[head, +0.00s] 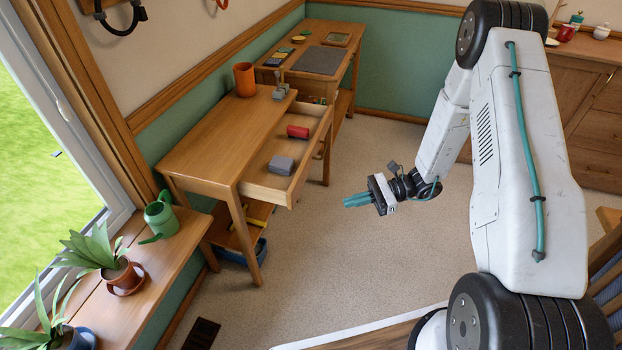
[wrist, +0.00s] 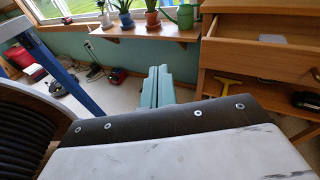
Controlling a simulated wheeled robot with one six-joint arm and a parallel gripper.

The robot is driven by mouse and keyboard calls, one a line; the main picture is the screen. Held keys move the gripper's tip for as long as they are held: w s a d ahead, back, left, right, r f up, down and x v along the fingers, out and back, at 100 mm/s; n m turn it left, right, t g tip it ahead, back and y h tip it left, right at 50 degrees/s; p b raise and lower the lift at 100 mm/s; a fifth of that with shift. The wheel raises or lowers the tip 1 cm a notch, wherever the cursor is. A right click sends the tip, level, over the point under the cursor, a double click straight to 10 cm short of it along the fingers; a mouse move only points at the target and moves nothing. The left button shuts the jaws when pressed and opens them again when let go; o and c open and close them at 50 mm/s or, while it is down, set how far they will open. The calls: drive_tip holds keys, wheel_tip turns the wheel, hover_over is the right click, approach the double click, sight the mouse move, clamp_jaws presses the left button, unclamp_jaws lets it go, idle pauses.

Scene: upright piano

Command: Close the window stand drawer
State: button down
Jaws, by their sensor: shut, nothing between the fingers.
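The wooden stand (head: 215,125) near the window has its drawer (head: 268,188) pulled out to the right in the head view. A red roll-like object (head: 298,132) and a grey block (head: 281,165) lie in the drawer. The drawer front also shows at the right of the wrist view (wrist: 262,38). My gripper (head: 346,201) has teal fingers pressed together, with nothing between them. It is in free air to the right of the drawer and apart from it. The fingers show in the middle of the wrist view (wrist: 157,74), pointing toward the window shelf.
An orange cup (head: 244,79) stands on the stand's top. A second desk (head: 335,35) is behind it. A shelf with potted plants (head: 118,274) and a green watering can (head: 161,217) runs under the window. Pale floor (head: 310,270) around my gripper looks clear.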

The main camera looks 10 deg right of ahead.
drive_tip(key=w+d+f+m+t, duration=0.1)
drive_tip(key=w+f+m+t, duration=0.3)
drive_tip(key=f, duration=0.2)
drive_tip(key=m+t, duration=0.2)
drive_tip(key=t, duration=0.2)
approach(302, 176)
drive_tip(key=shift+h, duration=0.3)
drive_tip(key=x, duration=0.7)
drive_tip(key=shift+s+a+r, duration=0.1)
drive_tip(key=shift+s+r, duration=0.2)
drive_tip(key=shift+r, duration=0.05)
